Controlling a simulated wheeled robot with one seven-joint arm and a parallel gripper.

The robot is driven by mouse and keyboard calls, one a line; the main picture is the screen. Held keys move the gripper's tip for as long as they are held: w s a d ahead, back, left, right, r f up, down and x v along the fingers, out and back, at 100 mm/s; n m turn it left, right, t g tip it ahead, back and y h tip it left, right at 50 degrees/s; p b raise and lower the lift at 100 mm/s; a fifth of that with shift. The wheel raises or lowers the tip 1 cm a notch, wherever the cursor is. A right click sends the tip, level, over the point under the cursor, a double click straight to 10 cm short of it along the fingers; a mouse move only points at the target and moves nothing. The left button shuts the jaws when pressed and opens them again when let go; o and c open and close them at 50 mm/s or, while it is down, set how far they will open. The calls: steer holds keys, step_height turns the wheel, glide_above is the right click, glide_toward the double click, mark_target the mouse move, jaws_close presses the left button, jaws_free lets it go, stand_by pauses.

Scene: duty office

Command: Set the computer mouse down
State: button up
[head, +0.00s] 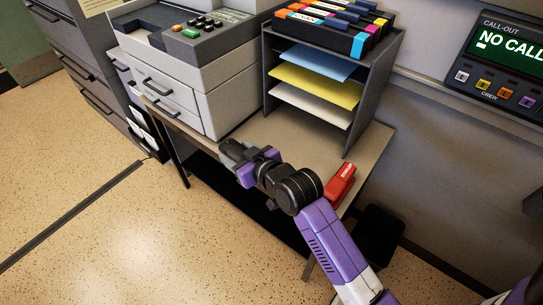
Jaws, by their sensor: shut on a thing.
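My gripper (234,154) is over the front left part of the beige table (265,135), near the base of the printer. It is shut on a small dark grey thing at its fingertips, which I take to be the computer mouse. The thing is small and blends with the dark fingers, so its outline is not clear. I cannot tell whether it touches the tabletop or is held just above it. No other mouse shows on the table.
A grey printer (190,75) stands left on the table. A red stapler (341,180) lies right of my arm. Bare tabletop lies between gripper and rack.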

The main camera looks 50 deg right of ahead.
steer(key=s+d+r+m+h+p, duration=0.2)
steer(key=d+r, duration=0.7)
steer(key=d, duration=0.3)
steer(key=shift+g, duration=0.3)
steer(key=f, duration=0.6)
steer(key=f+b, duration=0.1)
steer(key=f, duration=0.6)
steer(key=f+b, duration=0.1)
steer(key=f, duration=0.5)
steer(key=shift+w+a+f, duration=0.2)
steer(key=shift+w+a, duration=0.05)
steer(key=shift+a, duration=0.05)
steer(key=shift+f, duration=0.2)
steer(key=o, duration=1.4)
steer(key=shift+o, duration=0.2)
